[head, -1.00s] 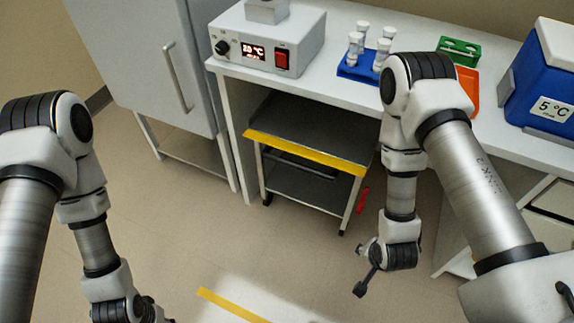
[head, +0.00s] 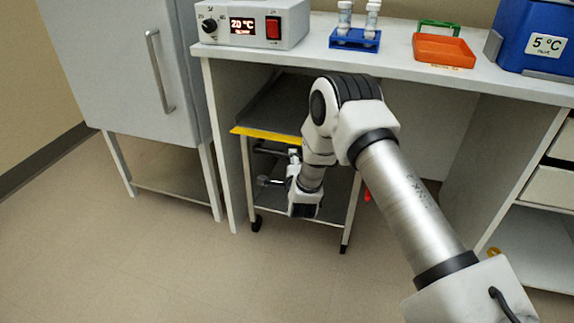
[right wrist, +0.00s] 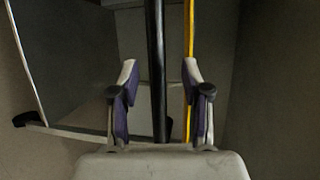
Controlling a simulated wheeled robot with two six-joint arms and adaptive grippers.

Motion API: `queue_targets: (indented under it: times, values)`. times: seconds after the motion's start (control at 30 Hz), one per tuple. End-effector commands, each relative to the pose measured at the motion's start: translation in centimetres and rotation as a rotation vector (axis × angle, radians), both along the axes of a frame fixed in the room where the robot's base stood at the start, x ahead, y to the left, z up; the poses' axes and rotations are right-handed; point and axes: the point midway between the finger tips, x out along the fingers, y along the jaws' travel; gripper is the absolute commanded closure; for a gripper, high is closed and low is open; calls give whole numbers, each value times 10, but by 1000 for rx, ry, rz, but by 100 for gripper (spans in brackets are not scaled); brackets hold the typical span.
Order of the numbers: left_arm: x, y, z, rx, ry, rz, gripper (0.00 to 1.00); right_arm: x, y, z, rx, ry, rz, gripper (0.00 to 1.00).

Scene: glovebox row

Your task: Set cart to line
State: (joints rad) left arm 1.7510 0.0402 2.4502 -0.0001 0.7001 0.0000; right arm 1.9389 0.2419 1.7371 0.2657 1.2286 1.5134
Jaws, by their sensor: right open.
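The cart (head: 271,133) stands under the bench, with dark shelves, pale legs, casters and a yellow strip along its front top edge. My right gripper (head: 275,168) is at the cart's front, just below the yellow strip. In the right wrist view, my right gripper (right wrist: 160,85) is open. A dark bar (right wrist: 157,60), seemingly the cart's handle, runs between its fingers with gaps on both sides. The yellow strip (right wrist: 190,30) shows beside the right finger. My left gripper is out of view. No floor line shows now.
The bench (head: 400,65) carries a temperature unit (head: 250,25), a blue tube rack (head: 355,40), an orange tray (head: 443,50) and a blue cooler (head: 540,35). A grey cabinet (head: 130,70) stands left of the cart. The floor (head: 150,260) in front is clear.

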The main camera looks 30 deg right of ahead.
Motion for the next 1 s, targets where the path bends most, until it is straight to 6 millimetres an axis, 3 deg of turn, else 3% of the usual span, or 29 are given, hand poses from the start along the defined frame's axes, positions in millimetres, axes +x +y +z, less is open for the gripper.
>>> queue_targets:
  times: [0.2,0.53,0.67,1.0]
  values:
    - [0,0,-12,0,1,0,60,34,-18,-10,-1,0,0,52]
    - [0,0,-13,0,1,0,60,42,-21,-10,0,4,1,52]
    - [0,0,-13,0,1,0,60,42,-21,-10,0,4,1,99]
    - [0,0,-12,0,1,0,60,41,-20,-11,0,6,2,100]
